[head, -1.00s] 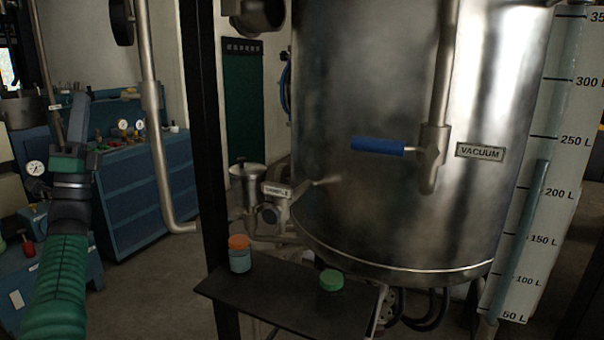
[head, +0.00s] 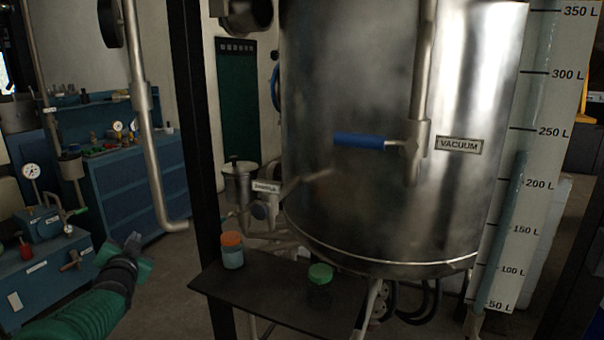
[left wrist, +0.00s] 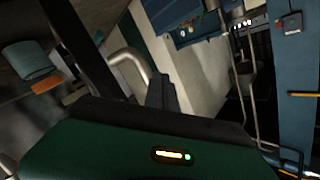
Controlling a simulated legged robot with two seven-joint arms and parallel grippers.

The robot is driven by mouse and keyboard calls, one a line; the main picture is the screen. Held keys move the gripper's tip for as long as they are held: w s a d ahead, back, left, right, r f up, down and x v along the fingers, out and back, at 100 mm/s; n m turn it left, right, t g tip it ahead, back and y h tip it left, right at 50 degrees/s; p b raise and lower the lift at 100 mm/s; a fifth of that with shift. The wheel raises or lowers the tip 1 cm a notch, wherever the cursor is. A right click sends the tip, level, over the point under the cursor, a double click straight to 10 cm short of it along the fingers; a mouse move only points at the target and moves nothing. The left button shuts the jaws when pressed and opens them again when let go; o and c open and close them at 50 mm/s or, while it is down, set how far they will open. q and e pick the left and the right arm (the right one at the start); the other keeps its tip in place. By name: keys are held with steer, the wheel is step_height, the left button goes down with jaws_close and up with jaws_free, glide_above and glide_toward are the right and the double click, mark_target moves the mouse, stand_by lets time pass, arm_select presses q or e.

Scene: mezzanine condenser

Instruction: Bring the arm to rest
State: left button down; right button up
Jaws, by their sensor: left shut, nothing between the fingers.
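My left arm, in a green sleeve, comes in low from the left in the head view. Its gripper (head: 134,241) is small there, in front of the blue cabinets and left of the black post, clear of the shelf. In the left wrist view the dark fingers (left wrist: 161,92) are together with nothing between them. My right gripper is in neither view.
A black shelf (head: 272,301) holds an orange-capped jar (head: 232,252) and a green-capped container (head: 320,280). Behind it stands a steel vessel (head: 375,205) with a blue-handled valve (head: 360,141). A black post (head: 197,150) rises beside the shelf. Blue drawers (head: 135,190) stand at left.

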arm_select(q)
steer(key=s+d+f+n+g+h, duration=0.1)
steer(key=s+d+f+g+h, duration=0.15)
steer(key=s+d+f, duration=0.5)
steer(key=s+d+f+n+g+h, duration=0.1)
steer(key=s+d+f+g, duration=0.35)
steer(key=f, duration=0.55)
steer(key=s+d+f+n+g+h, duration=0.1)
steer(key=s+d+f+g, duration=0.4)
steer(key=s, duration=0.6)
steer(key=s+d+f+n+h, duration=0.1)
steer(key=s+d+f, duration=0.2)
steer(key=s+f, duration=0.55)
steer(key=s+r+p, duration=0.2)
steer(key=r+p, duration=0.7)
steer(key=r, duration=0.1)
steer(key=s+r+g+p, duration=0.1)
steer(key=s+r+p, duration=0.2)
steer(key=r+p, duration=0.7)
steer(key=shift+d+r, duration=0.35)
steer(key=shift+r, duration=0.1)
